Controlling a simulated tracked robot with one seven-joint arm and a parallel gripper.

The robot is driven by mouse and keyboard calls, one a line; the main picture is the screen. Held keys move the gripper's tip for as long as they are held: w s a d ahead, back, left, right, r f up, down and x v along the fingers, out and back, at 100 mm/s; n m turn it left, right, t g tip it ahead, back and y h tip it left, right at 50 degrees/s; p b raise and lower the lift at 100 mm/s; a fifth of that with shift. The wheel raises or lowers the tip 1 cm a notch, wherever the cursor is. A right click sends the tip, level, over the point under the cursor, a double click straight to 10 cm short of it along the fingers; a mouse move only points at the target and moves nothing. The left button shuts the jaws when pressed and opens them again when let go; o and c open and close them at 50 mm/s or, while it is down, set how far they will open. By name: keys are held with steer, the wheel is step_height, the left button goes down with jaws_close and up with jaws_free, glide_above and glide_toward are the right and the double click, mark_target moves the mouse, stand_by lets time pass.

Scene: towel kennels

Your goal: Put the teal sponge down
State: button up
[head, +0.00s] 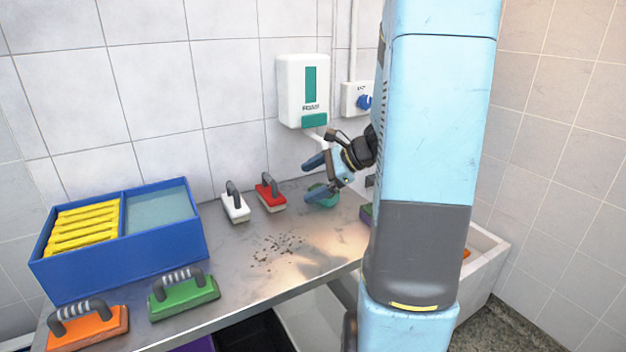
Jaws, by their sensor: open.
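The teal sponge (329,199) is a rounded block on the metal counter, below the foam dispenser and right of the red brush. My gripper (312,178) is just above and beside it, with its two blue fingers apart, and hides part of the sponge. I cannot tell whether a finger touches it. The sponge seems to rest on the counter.
The metal counter (305,233) has dark crumbs in the middle. A red brush (271,196), white brush (235,207), green brush (184,296) and orange brush (88,329) stand on it. A blue box (130,257) holds yellow items. A white basin (487,262) is right.

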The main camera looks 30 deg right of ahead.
steer(key=s+a+r+n+h, duration=0.4)
steer(key=s+a+r+n, duration=0.1)
steer(key=s+n, duration=0.5)
steer(key=s+a+r+n+g+h, duration=0.1)
steer(key=s+a+r+n+h, duration=0.3)
steer(key=s+n, duration=0.6)
step_height(320, 180, up, 3)
steer(key=shift+a+r, duration=0.15)
steer(key=shift+a, duration=0.85)
steer(key=shift+s, duration=0.1)
